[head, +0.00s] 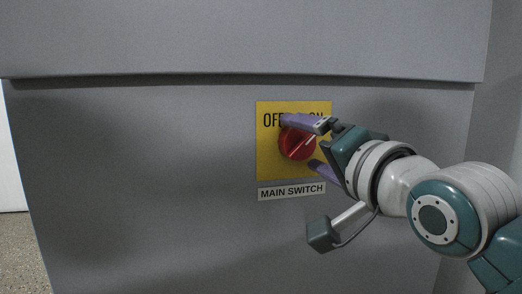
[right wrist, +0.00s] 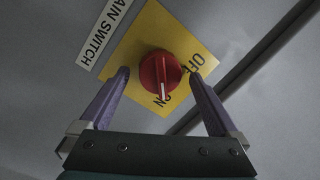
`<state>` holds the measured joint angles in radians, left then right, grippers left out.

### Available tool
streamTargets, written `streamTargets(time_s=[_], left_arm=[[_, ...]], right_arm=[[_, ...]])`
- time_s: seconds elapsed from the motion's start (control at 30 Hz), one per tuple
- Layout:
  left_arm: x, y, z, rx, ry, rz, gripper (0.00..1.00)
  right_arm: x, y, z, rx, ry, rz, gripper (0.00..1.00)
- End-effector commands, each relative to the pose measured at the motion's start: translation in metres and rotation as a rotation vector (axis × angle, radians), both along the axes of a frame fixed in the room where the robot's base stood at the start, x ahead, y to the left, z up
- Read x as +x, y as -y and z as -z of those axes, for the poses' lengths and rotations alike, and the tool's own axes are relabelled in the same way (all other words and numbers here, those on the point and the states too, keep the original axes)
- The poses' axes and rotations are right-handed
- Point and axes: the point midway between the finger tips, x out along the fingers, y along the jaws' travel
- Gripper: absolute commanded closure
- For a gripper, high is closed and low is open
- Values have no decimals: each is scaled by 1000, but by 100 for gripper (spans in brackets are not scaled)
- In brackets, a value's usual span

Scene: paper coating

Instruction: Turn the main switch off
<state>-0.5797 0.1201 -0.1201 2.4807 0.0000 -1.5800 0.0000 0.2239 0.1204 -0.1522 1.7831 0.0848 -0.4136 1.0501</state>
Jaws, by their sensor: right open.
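The main switch is a red rotary knob (head: 294,146) on a yellow plate (head: 266,160) marked OFF and ON, above a MAIN SWITCH label (head: 292,191). In the right wrist view the red knob (right wrist: 160,75) shows whole, its white pointer line directed towards the word ON. My right gripper (head: 300,142) is open, its purple fingers on either side of the knob. In the right wrist view the fingertips of the right gripper (right wrist: 159,67) flank the knob with gaps visible. My left gripper is not in view.
The switch sits on a large grey cabinet panel (head: 140,180). A ledge (head: 180,78) runs across the panel above the plate. A grey side wall (head: 503,110) stands at the right. Speckled floor (head: 22,250) shows at the lower left.

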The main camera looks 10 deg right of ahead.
Motion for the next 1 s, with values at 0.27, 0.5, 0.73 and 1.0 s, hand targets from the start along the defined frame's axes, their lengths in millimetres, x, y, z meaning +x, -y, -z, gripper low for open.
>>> streamTargets(time_s=[0.27,0.5,0.73,1.0], left_arm=[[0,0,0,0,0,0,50],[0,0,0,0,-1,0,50],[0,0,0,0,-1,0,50],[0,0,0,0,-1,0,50]], right_arm=[[0,0,0,0,0,0,15],[0,0,0,0,0,0,42],[0,0,0,0,0,0,67],[0,0,0,-1,0,0,89]])
